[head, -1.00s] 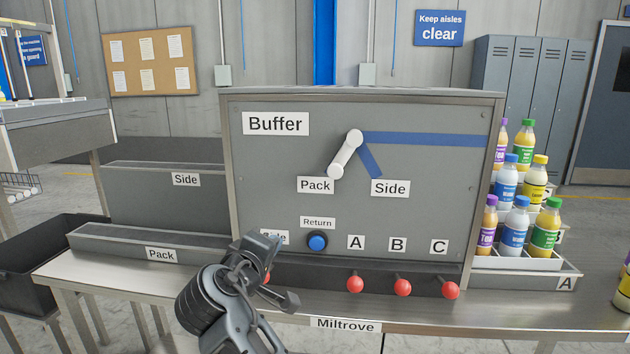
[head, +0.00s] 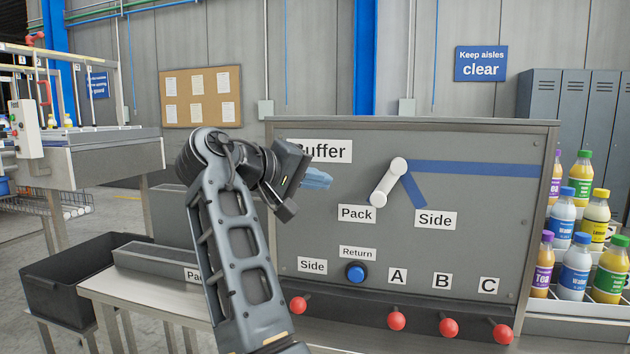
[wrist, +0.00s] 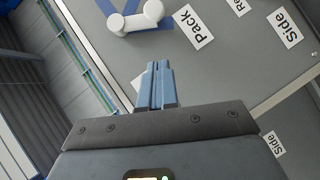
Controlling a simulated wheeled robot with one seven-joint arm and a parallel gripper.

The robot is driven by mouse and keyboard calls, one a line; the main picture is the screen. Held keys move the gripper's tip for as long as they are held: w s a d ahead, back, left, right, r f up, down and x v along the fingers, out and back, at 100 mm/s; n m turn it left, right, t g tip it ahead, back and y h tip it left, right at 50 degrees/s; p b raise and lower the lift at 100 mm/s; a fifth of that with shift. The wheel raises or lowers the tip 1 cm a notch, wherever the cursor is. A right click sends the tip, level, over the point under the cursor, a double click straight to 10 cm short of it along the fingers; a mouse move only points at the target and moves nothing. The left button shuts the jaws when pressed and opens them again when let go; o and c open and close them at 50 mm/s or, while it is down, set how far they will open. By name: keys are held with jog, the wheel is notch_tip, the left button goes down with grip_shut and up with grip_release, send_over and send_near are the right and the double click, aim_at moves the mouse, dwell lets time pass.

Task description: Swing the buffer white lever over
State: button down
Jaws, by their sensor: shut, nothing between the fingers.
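The white lever (head: 388,183) is on the grey Buffer panel (head: 480,225). Its round hub is at the upper right and its arm slants down and left to the Pack label (head: 357,214). The Side label (head: 435,219) is to the right, below a short blue stripe. My gripper (head: 328,178) is left of the lever, in front of the panel under the Buffer label, apart from the lever. Its blue fingers are shut and empty. In the wrist view the shut fingers (wrist: 157,84) point toward the panel, with the white lever (wrist: 137,18) beyond them.
A blue Return button (head: 355,272) and several red knobs (head: 396,321) are low on the panel. Bottles (head: 575,255) stand in a rack at the right. A black bin (head: 70,270) is at the left. The panel face around the lever is clear.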

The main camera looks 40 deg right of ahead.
aim_at(373, 201)
jog(key=s+d+f, duration=0.2)
jog(key=d+f, duration=0.1)
jog(key=d, duration=0.5)
jog(key=shift+d+f+p, duration=0.25)
jog(key=shift+d+p, duration=0.1)
jog(key=shift+p, duration=0.05)
jog(key=shift+s+d+f+n+h+p, duration=0.15)
jog(key=shift+f+n+h+p, duration=0.2)
jog(key=shift+p, duration=0.2)
jog(key=shift+s+d+f+n+g+h+p, duration=0.3)
jog(key=shift+s+f+n+h+p, duration=0.25)
jog(key=shift+p, duration=0.4)
jog(key=s+d+f+n+t+h+p, duration=0.2)
jog(key=s+d+n+h+p, duration=0.2)
jog(key=n, duration=0.5)
jog(key=shift+s+f+h, duration=0.2)
jog(key=shift+s+h, duration=0.25)
jog(key=shift+h, duration=0.15)
